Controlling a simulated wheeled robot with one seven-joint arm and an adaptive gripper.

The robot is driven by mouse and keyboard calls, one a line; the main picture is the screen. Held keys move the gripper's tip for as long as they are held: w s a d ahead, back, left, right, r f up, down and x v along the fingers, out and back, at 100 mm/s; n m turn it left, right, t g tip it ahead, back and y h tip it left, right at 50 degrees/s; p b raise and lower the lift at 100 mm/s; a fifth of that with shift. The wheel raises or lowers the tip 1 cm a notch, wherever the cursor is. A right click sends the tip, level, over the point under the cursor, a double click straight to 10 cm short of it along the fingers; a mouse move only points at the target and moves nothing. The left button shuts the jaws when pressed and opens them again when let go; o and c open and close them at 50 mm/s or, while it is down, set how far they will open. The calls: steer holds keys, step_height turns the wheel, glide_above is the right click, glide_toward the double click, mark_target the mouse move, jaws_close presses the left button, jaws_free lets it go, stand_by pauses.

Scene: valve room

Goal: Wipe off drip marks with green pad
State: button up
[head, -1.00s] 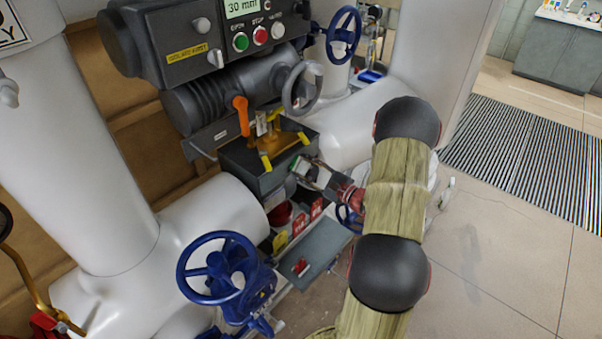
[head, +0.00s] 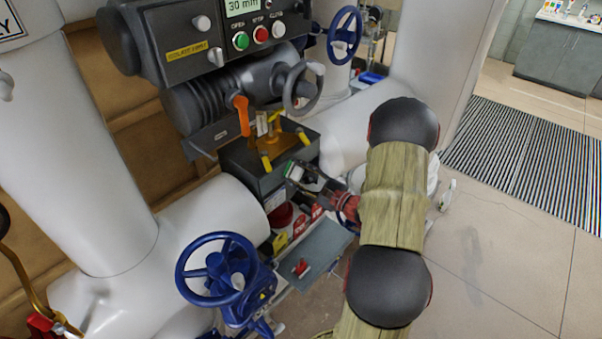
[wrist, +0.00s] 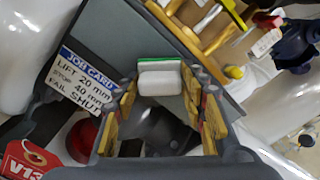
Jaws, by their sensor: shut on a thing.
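The pad is a white block with a green face; it shows in the wrist view (wrist: 159,80) and small in the head view (head: 292,172). My gripper (head: 300,174) is shut on it, with the two fingers on either side of the pad in the wrist view. The pad's green side faces the front wall of the dark grey tray box (head: 262,185) under the actuator. It is close to that wall; I cannot tell whether it touches. I cannot make out any drip marks; the pad and fingers cover part of the wall.
A job card (wrist: 82,82) is on the box wall. A brass fitting (head: 273,146) and yellow-ended rods lie above the box. A red bucket (head: 287,217), a grey lid-like panel (head: 313,253) and a blue handwheel (head: 217,269) are below. White pipes flank the box.

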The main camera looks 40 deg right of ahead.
mark_target(285, 175)
steer(key=shift+a, duration=1.6)
steer(key=shift+s+a+r, duration=0.1)
steer(key=shift+a+r, duration=0.05)
steer(key=shift+r, duration=0.1)
steer(key=d+b, duration=0.2)
steer(key=d, duration=0.5)
steer(key=shift+w+d+b, duration=0.25)
steer(key=shift+b, duration=0.1)
steer(key=shift+a, duration=0.1)
steer(key=shift+s+a+b, duration=0.15)
steer(key=shift+a+b, duration=0.05)
steer(key=shift+a, duration=1.65)
steer(key=shift+s+a+b, duration=0.1)
steer(key=shift+a+b, duration=0.05)
steer(key=shift+a, duration=1.7)
steer(key=s, duration=0.6)
steer(key=shift+d, duration=0.3)
